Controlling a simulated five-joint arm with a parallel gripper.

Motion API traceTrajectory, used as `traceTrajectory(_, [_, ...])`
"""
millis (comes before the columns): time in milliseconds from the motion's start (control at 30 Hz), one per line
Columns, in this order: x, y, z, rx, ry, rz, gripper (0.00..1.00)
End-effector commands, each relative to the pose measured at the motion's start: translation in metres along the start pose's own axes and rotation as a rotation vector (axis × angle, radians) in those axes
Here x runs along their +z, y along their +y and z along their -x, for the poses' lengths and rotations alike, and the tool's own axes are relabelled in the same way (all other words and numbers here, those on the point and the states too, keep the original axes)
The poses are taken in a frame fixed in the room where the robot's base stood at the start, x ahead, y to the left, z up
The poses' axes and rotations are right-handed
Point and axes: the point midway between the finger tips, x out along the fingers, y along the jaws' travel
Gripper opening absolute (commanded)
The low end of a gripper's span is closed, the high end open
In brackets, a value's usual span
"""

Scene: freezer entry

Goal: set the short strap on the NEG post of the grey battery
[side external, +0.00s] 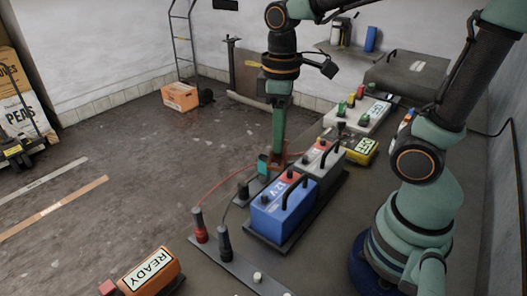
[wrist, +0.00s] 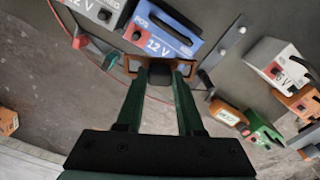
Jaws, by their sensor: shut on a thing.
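My gripper (side external: 279,152) points down at the left side of the batteries. It is shut on the dark grip of an orange-brown strap (side external: 281,163); the strap also shows beyond the fingertips in the wrist view (wrist: 131,64). The grey battery (side external: 326,160) stands behind the blue one, to the right of my gripper; part of it shows at the upper left of the wrist view (wrist: 92,10). The strap looks apart from the grey battery's posts. I cannot pick out the NEG post's marking or whether the strap touches anything below.
The blue 12 V battery (side external: 282,212) with a black handle stands close in front. Red (side external: 199,226) and black (side external: 224,243) upright clamps with cables stand front left. A yellow meter (side external: 362,150) and a white battery (side external: 362,117) stand behind. Open floor lies left.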

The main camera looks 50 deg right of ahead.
Motion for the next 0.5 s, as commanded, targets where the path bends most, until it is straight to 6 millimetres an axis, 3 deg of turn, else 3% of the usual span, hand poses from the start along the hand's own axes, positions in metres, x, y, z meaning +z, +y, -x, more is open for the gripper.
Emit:
traceTrajectory(33, [0.006,0.017,-0.005,-0.001,-0.003,-0.089,0.00])
traceTrajectory(200, [0.024,0.055,-0.017,-0.001,-0.002,-0.313,0.00])
traceTrajectory(500, [0.040,0.080,-0.025,0.000,0.000,-0.469,0.00])
